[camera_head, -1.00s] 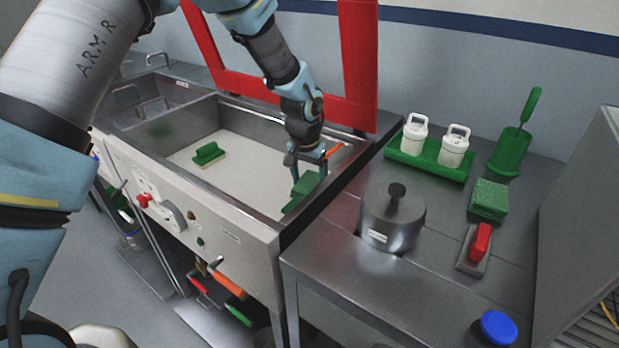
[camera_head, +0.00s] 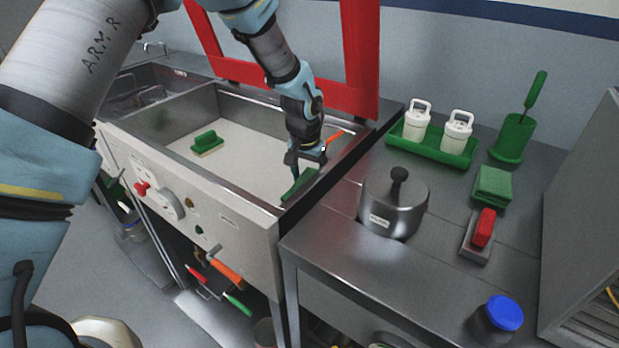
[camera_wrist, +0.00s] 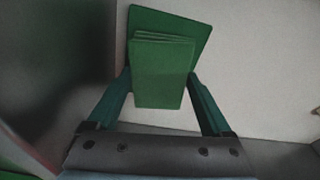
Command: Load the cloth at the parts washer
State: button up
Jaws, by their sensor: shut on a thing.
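My gripper (camera_head: 298,168) reaches down into the right end of the washer basin (camera_head: 235,150), near its front rim. In the wrist view, my gripper (camera_wrist: 160,82) is shut on a folded green cloth (camera_wrist: 162,75), with a finger along each side. The cloth's layered far edge shows. A larger flat green piece (camera_wrist: 172,20) lies beyond and beneath the cloth on the pale basin floor. In the head view this flat green piece (camera_head: 300,186) shows as a strip beside the fingertips. I cannot tell whether the cloth touches it.
A green brush-like block (camera_head: 207,143) lies in the basin. The red lid frame (camera_head: 359,60) stands raised behind. On the right counter are a lidded metal pot (camera_head: 393,205), a green tray (camera_head: 430,146) with two white bottles, a green pad (camera_head: 493,184) and a red-handled tool (camera_head: 482,232).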

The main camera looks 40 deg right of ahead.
jog(key=shift+f+b, duration=0.4)
jog(key=shift+f, duration=0.2)
dwell(1.4)
jog(key=shift+r+p, duration=2.15)
jog(key=shift+r, duration=1.4)
